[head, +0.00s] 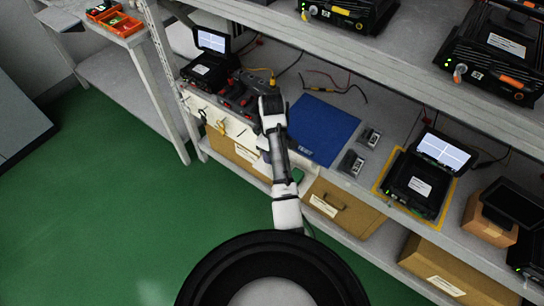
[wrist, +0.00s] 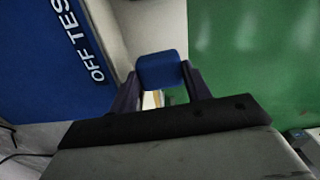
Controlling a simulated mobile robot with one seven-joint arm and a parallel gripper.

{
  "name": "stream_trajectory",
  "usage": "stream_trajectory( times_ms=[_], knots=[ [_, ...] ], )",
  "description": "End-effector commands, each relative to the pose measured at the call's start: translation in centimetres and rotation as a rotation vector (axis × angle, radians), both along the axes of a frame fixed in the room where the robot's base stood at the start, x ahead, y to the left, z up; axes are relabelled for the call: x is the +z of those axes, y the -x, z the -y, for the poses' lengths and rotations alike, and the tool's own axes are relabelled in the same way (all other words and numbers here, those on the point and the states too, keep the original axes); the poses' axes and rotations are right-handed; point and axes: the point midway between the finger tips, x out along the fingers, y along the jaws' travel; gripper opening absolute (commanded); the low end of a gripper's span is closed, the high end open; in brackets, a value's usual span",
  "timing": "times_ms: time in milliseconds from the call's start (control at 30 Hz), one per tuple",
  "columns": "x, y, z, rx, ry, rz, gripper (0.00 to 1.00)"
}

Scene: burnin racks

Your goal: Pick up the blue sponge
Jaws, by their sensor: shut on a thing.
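The blue sponge (wrist: 160,68) is a small blue block held between the two dark fingers of my gripper (wrist: 160,80) in the wrist view. My gripper is shut on it, with a finger against each side. In the head view my arm reaches over the shelf, left of the blue mat. The sponge cannot be made out there.
The blue mat (head: 322,130) lies flat; its printed lettering, partly cut off, shows in the wrist view (wrist: 50,60). Two small grey devices (head: 360,150) sit right of it. A black case with a lit screen (head: 415,185) stands farther right. Green floor (head: 110,190) is open in front.

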Motion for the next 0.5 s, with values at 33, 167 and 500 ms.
stream_trajectory(
  times_ms=[33,167,500],
  knots=[
    [1.4,-0.2,0.0,0.001,0.000,0.008,0.27],
    [5.6,0.0,0.1,-0.001,0.000,0.002,0.27],
    [11.3,-0.4,0.2,-0.001,0.000,0.013,0.27]
  ],
)
